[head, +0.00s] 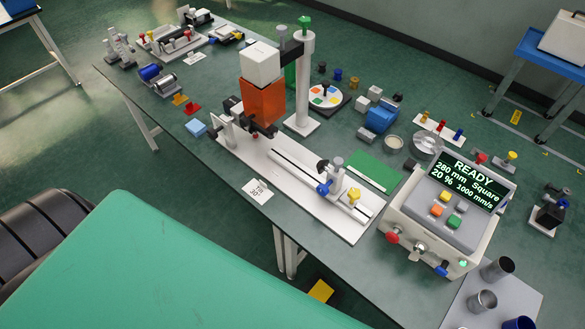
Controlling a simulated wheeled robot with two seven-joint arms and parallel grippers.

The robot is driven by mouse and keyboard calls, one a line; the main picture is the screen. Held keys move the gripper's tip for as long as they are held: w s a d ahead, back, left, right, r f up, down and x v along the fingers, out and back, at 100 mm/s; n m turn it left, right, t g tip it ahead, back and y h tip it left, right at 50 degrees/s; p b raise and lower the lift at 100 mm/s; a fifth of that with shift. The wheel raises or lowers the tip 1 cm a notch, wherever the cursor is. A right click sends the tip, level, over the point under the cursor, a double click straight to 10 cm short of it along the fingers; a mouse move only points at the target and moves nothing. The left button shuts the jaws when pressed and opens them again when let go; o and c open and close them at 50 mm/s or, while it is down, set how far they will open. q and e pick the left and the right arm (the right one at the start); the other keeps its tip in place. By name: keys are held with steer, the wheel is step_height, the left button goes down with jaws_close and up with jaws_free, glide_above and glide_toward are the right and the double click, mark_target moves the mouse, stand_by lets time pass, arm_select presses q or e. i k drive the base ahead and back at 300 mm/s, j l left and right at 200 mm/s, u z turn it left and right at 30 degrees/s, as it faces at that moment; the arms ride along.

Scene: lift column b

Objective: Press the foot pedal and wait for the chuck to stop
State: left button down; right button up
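A white machine base (285,180) lies on the long table. A dark clamp-like part (262,130) at its far left end, under the orange block (264,101), may be the chuck; it is partly hidden, and I cannot tell whether it turns. A tailstock-like part with a blue knob (324,188) stands toward the right end. A yellow flat piece (320,291), low beside the table's front edge, may be the foot pedal; it is small and partly cut off from view. The control box screen (467,186) reads READY, 280 mm, Square, 20 %, 1000 mm/s. Neither gripper is in view.
A large green surface (150,270) fills the lower left, with a dark ribbed cylinder (35,230) beside it. A table leg (285,250) stands left of the yellow piece. Cups (482,300) stand at the lower right. The green floor (110,140) left of the table is mostly clear.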

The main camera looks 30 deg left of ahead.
mark_target(321, 291)
steer(key=k+j, duration=0.15)
steer(key=k, duration=0.4)
steer(key=k+j, duration=0.15)
steer(key=k, duration=0.45)
steer(key=i+j+z, duration=0.1)
steer(key=i+j, duration=0.15)
steer(key=i+j+z, duration=0.1)
steer(key=j, duration=0.25)
steer(key=i+j+z, duration=0.1)
steer(key=i+j, duration=0.2)
steer(key=i+j+z, duration=0.1)
steer(key=j, duration=0.3)
steer(key=i+j+z, duration=0.1)
steer(key=i+j, duration=0.15)
steer(key=j, duration=0.15)
